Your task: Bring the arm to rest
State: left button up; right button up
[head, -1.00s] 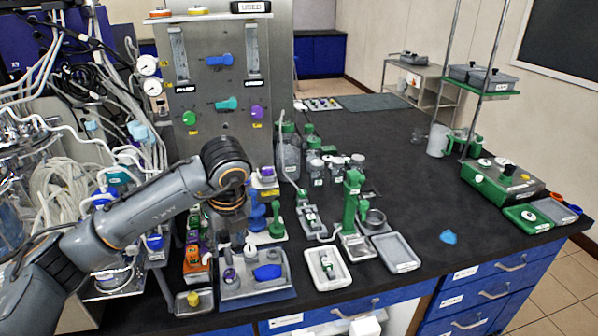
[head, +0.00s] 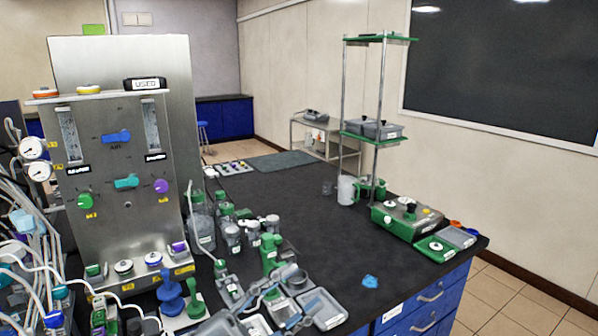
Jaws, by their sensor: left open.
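My left gripper (head: 284,308) shows at the bottom edge of the head view, left of centre. Its grey fingers are spread apart, and I see nothing held between them. It is in front of the small trays at the bench's front edge and partly hides them. Most of my left arm is out of the picture. My right gripper is not in view.
A steel panel (head: 120,210) with knobs stands at the left beside tubing. Bottles (head: 203,228) and a green device (head: 270,253) stand near the gripper. A blue piece (head: 370,282) lies on the dark bench (head: 320,235), whose middle is mostly clear. A green-based instrument (head: 405,220) stands at right.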

pick_arm(q)
jog(key=w+a+f+n+t+y, duration=0.2)
jog(key=w+a+n+t+y, duration=0.1)
jog(key=a+n+t+y, duration=0.35)
jog(key=w+a+f+n+t+y, duration=0.3)
jog(key=a+n+t+y, duration=0.15)
jog(key=n+y, duration=0.35)
jog(key=s+a+f+n+g+y, duration=0.2)
jog(key=a+f+n+g+y, duration=0.15)
jog(key=f, duration=0.45)
jog(key=s+a+f+n+g+y, duration=0.1)
jog(key=a+f+n+g+y, duration=0.3)
jog(key=f, duration=0.3)
jog(key=s+a+f+g+h, duration=0.1)
jog(key=s+f+g+h, duration=0.1)
jog(key=s+f+g, duration=1.35)
jog(key=s+f+t, duration=0.2)
jog(key=s+f, duration=0.2)
jog(key=f, duration=1)
jog(key=s+f+t, duration=0.2)
jog(key=s+f, duration=0.2)
jog(key=f, duration=1)
jog(key=s+a+f+g, duration=0.1)
jog(key=s+a+f, duration=0.2)
jog(key=s+f, duration=1.2)
jog(key=shift+s+f+g+y, duration=0.3)
jog(key=shift+s, duration=0.35)
